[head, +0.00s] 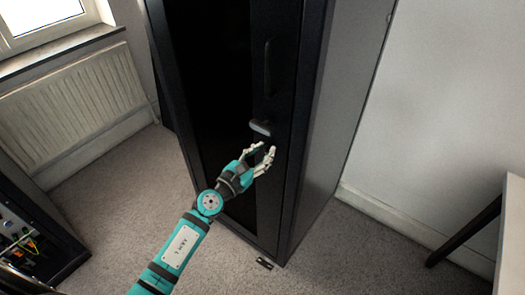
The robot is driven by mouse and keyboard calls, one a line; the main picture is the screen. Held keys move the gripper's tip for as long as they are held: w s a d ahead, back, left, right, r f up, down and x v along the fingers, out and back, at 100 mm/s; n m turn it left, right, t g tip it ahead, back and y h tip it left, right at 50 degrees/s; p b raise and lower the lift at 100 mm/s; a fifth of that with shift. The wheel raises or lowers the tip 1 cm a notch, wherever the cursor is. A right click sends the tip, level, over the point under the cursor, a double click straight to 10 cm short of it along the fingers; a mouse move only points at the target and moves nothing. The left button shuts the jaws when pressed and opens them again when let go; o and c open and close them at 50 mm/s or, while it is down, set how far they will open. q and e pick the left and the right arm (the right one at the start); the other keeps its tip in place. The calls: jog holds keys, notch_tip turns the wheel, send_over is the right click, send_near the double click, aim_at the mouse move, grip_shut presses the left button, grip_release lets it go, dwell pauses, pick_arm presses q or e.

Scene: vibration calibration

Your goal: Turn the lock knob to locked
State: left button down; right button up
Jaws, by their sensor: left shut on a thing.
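A tall black cabinet (300,130) stands in the middle of the head view, with a dark door panel on its front. A small grey lock knob (261,127) sits on the door's right frame, below a vertical black handle (270,66). My left gripper (264,153) is at the door, just below and in front of the knob's visible top. Its pale fingers are shut on the lock knob; the fingers hide its lower part. I cannot read any lock marking. My right gripper is not in view.
A radiator (70,105) is on the left wall. A dark unit with wires (25,238) stands at lower left, and a white table (512,235) at right.

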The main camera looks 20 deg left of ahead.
pick_arm(q)
jog(key=n+p, duration=0.1)
jog(key=n, duration=0.3)
jog(key=n+p, duration=0.1)
jog(key=n, duration=0.3)
jog(key=n+p, duration=0.1)
jog(key=n, duration=0.4)
jog(key=shift+p, duration=0.3)
jog(key=shift+a+n, duration=0.1)
jog(key=shift+n, duration=1.5)
jog(key=shift+p, duration=0.3)
jog(key=c, duration=1)
grip_release()
jog(key=shift+c, duration=0.2)
jog(key=shift+s+f, duration=0.1)
jog(key=shift+s, duration=0.05)
jog(key=v, duration=1.1)
jog(key=shift+s+a, duration=0.15)
jog(key=shift+s, duration=0.2)
